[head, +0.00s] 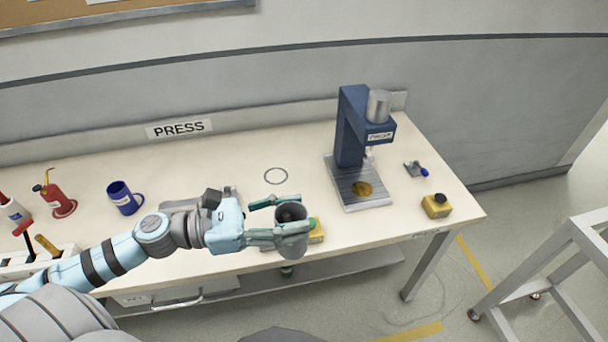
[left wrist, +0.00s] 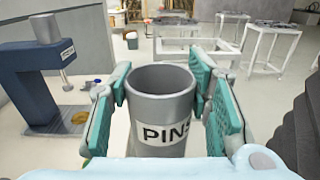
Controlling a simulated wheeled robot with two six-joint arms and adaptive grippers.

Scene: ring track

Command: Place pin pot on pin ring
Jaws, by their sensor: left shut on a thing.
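The pin pot (head: 292,243) is a grey open-topped cylinder. In the left wrist view the pin pot (left wrist: 160,108) stands upright with a "PINS" label facing the camera. My left gripper (head: 277,220) is shut on it, with one teal finger pad on each side; the gripper also shows in the left wrist view (left wrist: 162,95). The pot is near the table's front edge and hides part of a yellow thing behind it. The pin ring (head: 276,176) appears as a thin dark circle on the table, beyond the gripper, with nothing on it. My right gripper is not in view.
The blue press (head: 352,130) stands right of the ring. A yellow box with a black button (head: 436,206) is at the table's right end. A blue mug (head: 124,198) and a red oil can (head: 58,196) stand at the left. The tabletop around the ring is clear.

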